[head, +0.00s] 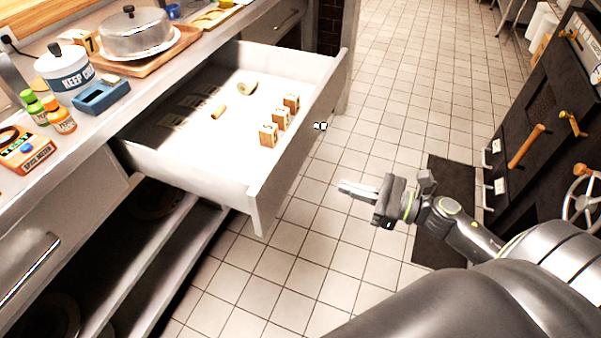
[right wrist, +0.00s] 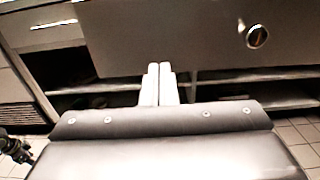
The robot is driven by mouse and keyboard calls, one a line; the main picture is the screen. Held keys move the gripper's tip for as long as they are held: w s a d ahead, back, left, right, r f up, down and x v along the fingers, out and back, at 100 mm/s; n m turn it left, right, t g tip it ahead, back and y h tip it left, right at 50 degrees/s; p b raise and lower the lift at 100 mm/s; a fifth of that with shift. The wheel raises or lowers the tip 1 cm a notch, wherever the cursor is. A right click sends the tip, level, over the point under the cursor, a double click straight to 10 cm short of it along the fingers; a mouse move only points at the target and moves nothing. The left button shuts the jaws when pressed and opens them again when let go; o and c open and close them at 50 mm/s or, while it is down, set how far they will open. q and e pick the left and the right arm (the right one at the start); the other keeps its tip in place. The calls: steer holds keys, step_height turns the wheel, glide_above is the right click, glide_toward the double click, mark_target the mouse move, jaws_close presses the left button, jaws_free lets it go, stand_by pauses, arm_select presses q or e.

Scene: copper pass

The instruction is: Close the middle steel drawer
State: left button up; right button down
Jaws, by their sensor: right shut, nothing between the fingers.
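The middle steel drawer (head: 262,195) is pulled far out from under the counter in the head view. My left gripper is not in view.
The counter (head: 88,140) holds a keep-cold canister (head: 68,72), a domed dish (head: 135,32), a blue holder (head: 102,95) and bottles. Open shelves (head: 140,255) lie below the drawer. A dark oven range (head: 545,120) stands at right.

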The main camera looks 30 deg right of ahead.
mark_target(289, 170)
steer(key=p+x, duration=0.3)
steer(key=x, duration=0.7)
steer(key=shift+w+r, duration=0.1)
steer(key=shift+w, duration=0.15)
steer(key=shift+w+a, duration=0.35)
steer(key=shift+a, duration=0.05)
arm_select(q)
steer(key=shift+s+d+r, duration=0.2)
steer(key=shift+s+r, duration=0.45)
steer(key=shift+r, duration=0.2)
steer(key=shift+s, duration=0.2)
